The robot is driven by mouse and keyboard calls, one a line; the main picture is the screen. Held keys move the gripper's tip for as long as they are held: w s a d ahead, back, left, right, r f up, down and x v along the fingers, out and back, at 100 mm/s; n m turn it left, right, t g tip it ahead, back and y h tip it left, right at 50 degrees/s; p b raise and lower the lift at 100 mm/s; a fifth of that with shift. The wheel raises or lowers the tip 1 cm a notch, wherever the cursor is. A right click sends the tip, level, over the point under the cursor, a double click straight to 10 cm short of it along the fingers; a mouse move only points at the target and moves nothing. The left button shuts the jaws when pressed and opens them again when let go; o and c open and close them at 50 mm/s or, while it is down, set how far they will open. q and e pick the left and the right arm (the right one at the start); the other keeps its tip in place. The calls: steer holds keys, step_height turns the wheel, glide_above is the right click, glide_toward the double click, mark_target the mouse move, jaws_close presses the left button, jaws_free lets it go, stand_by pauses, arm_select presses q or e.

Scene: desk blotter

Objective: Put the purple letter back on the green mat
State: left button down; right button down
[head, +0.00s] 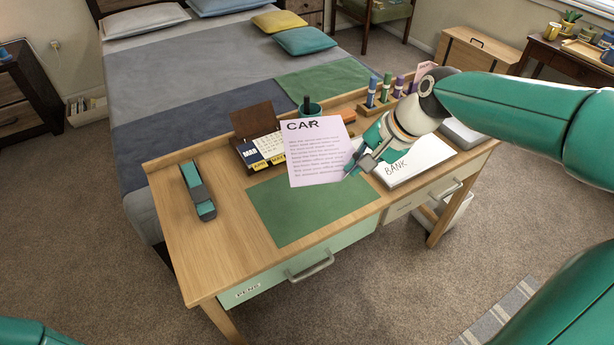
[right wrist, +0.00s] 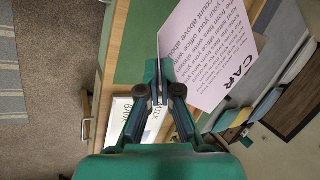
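The purple letter (head: 318,160), headed CAR, is held up above the back part of the green mat (head: 300,215), tilted toward the head camera. My right gripper (head: 358,168) is shut on its lower right edge. In the right wrist view the letter (right wrist: 212,50) stretches up and right from the closed fingers (right wrist: 160,92). The mat (right wrist: 150,40) lies below it there, partly covered by the letter. The front of the mat is bare. My left gripper is not in view; only a bit of my left arm shows at the bottom left.
White papers marked BANK (head: 410,165) lie right of the mat. A stapler (head: 197,190) lies at the left of the desk. The desk is clear between stapler and mat.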

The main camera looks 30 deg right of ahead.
steer(key=b, duration=0.3)
glide_above(341, 224)
steer(key=s+d, duration=0.1)
step_height(341, 224, down, 15)
steer(key=shift+s+f+b, duration=0.2)
steer(key=shift+f+b, duration=0.35)
steer(key=shift+f, duration=1.65)
steer(key=shift+f, duration=0.15)
steer(key=c, duration=1.3)
jaws_free()
steer(key=shift+r, duration=0.25)
steer(key=p+v, duration=0.1)
steer(key=v, duration=1.1)
steer(key=shift+s+f+p, duration=0.1)
steer(key=shift+p, duration=0.3)
